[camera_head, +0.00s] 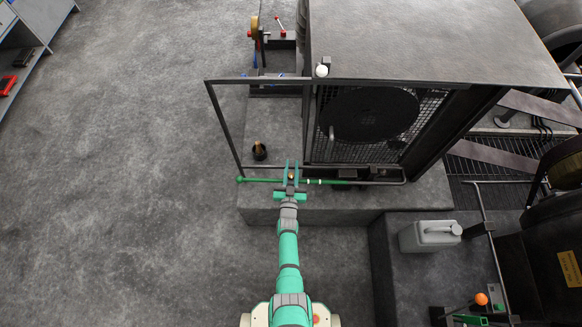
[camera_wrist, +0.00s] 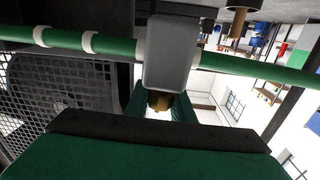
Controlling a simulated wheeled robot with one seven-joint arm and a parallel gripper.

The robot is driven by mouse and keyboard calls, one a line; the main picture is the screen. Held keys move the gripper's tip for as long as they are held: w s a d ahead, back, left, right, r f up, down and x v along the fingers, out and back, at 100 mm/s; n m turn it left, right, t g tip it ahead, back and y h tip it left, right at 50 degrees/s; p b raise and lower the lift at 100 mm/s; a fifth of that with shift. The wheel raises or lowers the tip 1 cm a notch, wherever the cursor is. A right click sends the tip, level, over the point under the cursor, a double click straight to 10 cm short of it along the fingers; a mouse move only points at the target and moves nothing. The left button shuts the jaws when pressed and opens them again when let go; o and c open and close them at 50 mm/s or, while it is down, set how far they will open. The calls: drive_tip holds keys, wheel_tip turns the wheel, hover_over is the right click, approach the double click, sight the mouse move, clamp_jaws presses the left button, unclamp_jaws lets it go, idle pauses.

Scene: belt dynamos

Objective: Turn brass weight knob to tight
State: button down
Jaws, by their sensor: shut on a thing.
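The brass weight knob (camera_wrist: 160,101) sits at the end of a grey block-shaped weight (camera_wrist: 172,52) on a green bar (camera_wrist: 115,44) with white rings. In the head view the green bar (camera_head: 262,180) crosses in front of the mesh guard, and the brass knob (camera_head: 291,176) is a small spot between my fingers. My gripper (camera_head: 291,164) is shut on the knob, one green finger on each side. In the wrist view the fingers partly hide the knob. I cannot tell how tight the knob is.
A dark frame (camera_head: 222,125) stands open left of the mesh guard (camera_head: 328,142). A short black post (camera_head: 259,151) stands on the plinth behind the bar. A grey canister (camera_head: 428,236) stands to the right. The floor at left is clear.

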sight(290, 179)
drive_tip(key=shift+d+r+m+h, duration=0.1)
drive_tip(key=shift+m+h, duration=0.25)
drive_tip(key=shift+h, duration=0.2)
drive_tip(key=shift+d+r+m+h, duration=0.1)
drive_tip(key=shift+m+h, duration=0.25)
drive_tip(key=shift+h, duration=0.2)
drive_tip(key=shift+d+f+m+g+h, duration=0.15)
drive_tip(key=shift+m+g+h, duration=0.2)
drive_tip(key=shift+h, duration=0.25)
drive_tip(key=c, duration=1.6)
unclamp_jaws()
drive_tip(key=shift+o, duration=0.3)
drive_tip(key=shift+s, duration=0.1)
drive_tip(key=v, duration=1)
drive_tip(key=shift+s, duration=0.35)
